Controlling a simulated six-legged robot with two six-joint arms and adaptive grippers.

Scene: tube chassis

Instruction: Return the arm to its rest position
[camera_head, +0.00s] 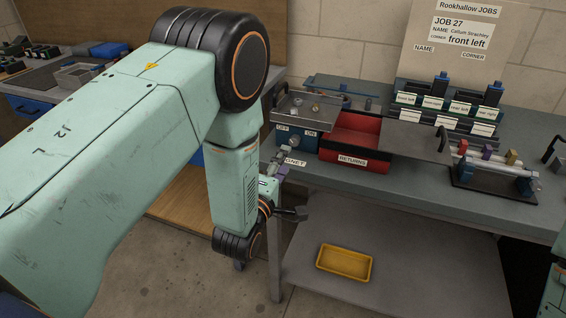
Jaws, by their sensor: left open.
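My left arm (110,150) is large and pale green, and it crosses the left half of the view. Its wrist hangs in front of the bench's left end. My left gripper (290,212) is dark, small and partly hidden by the wrist. It is open, with nothing visible in it, and sits below the bench top's front edge, apart from the bench things. A bit of pale green at the lower right edge looks like my right arm (555,291); its gripper is out of view.
The grey bench (400,189) carries a red RETURNS bin (352,140), a metal tray (309,106), labelled racks (437,108) and a fixture with coloured clamps (495,175). A yellow tray (344,262) lies on the lower shelf (420,270). Another bench stands behind my left arm.

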